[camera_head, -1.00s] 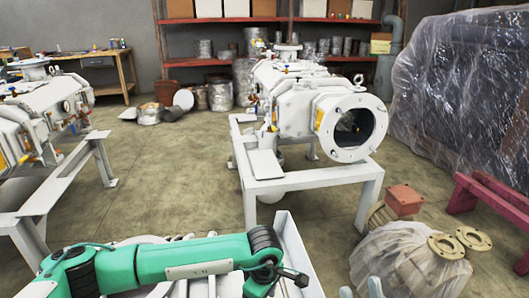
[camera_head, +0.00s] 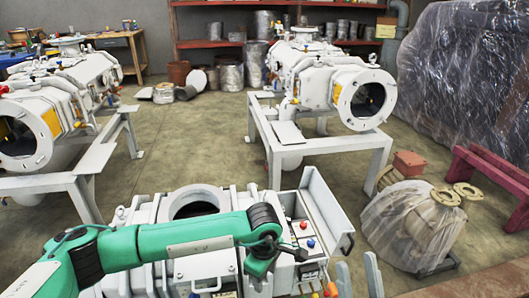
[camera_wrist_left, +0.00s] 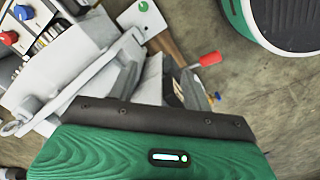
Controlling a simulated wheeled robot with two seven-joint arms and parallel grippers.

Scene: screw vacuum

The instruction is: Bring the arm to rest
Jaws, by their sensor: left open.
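My left arm (camera_head: 170,243) is green with black joints. It comes in from the left edge and reaches across in front of the near white vacuum machine (camera_head: 205,268). Its wrist bends down at the machine's right part, and the left gripper (camera_head: 262,266) points downward there. Its fingertips are hidden in the head view. In the left wrist view the green gripper body (camera_wrist_left: 150,152) fills the bottom, above machine parts, with no held object visible.
An open-topped box with coloured knobs (camera_head: 312,228) is at the machine's right, close to my left wrist. Another machine stands on a white frame (camera_head: 330,145) behind; one is at left (camera_head: 55,110). A plastic-wrapped object (camera_head: 410,225) lies at right. Floor between the frames is clear.

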